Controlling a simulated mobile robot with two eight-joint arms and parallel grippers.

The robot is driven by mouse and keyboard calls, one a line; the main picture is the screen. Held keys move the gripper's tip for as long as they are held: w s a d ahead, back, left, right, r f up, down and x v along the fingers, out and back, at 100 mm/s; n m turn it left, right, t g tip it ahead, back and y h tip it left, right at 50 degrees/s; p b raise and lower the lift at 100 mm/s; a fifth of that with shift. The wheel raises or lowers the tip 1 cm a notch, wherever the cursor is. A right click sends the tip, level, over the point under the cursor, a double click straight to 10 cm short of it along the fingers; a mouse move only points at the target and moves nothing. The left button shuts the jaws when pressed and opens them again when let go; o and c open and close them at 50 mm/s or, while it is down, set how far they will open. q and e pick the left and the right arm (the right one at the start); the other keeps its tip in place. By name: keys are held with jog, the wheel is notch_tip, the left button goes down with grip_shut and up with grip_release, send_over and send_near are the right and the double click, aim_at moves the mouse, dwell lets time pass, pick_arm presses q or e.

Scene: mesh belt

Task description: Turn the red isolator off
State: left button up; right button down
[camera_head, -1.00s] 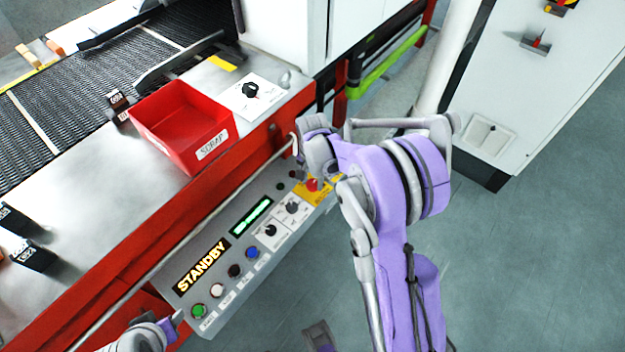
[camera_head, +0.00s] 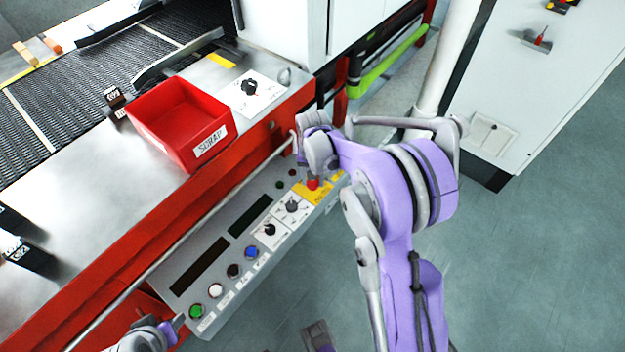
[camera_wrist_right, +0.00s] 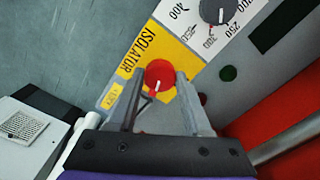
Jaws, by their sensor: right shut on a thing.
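The red isolator (camera_head: 313,183) is a round knob on a yellow plate at the right end of the control panel (camera_head: 190,324). In the right wrist view the red knob (camera_wrist_right: 159,75) carries a pale mark, and the plate reads ISOLATOR. My right gripper (camera_wrist_right: 157,88) has one finger on each side of the knob and is shut on it. In the head view the right wrist partly covers this spot. Both panel displays (camera_head: 250,216) are dark. My left gripper (camera_head: 172,328) is only partly in view at the lower left, and its jaws cannot be made out.
A red SCRAP bin (camera_head: 180,122) sits on the steel top beside the mesh belt (camera_head: 75,85). A rail (camera_head: 190,235) runs along the machine front above the panel. Two dials and several buttons lie beside the isolator. The floor at right is clear.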

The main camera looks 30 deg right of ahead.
aim_at(313, 182)
jog(key=n+b, duration=0.1)
jog(key=n, duration=0.2)
jog(key=shift+n, duration=0.4)
jog(key=n, duration=0.3)
jog(key=shift+n+b, duration=0.3)
jog(key=shift+b, duration=0.1)
jog(key=n+b, duration=0.1)
jog(key=n, duration=0.5)
jog(key=shift+n, duration=0.4)
jog(key=shift+c, duration=1.7)
grip_release()
notch_tip(313, 182, up, 11)
jog(key=p, duration=0.1)
